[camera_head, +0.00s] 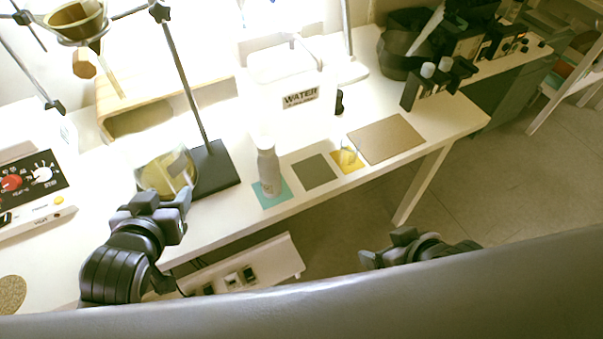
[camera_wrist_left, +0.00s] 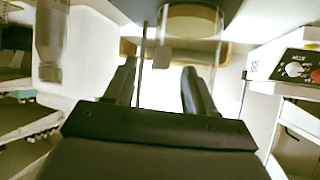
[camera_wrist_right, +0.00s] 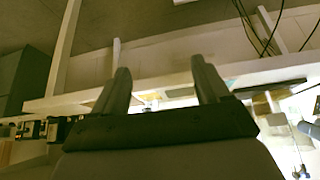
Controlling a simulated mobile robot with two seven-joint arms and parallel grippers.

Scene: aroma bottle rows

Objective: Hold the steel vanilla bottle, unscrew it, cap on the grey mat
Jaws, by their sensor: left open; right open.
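The steel vanilla bottle (camera_head: 268,170) stands upright on a teal mat (camera_head: 284,197) near the table's front edge, with a pale top. The same bottle appears to show at the left of the left wrist view (camera_wrist_left: 49,40). The grey mat (camera_head: 314,172) lies bare just right of it. My left gripper (camera_head: 162,198) is open and empty, left of the bottle and in front of the glass beaker. My right gripper (camera_head: 383,249) is in front of the table, right of the bottle and apart from it; its fingers (camera_wrist_right: 160,85) are open and empty in the right wrist view.
A glass beaker (camera_head: 166,172) stands by a black stand base (camera_head: 213,168) left of the bottle. A small glass stands on a yellow mat (camera_head: 350,168), beside a brown board (camera_head: 386,139). A white WATER container (camera_head: 288,95) is behind. A hotplate (camera_head: 36,187) is far left.

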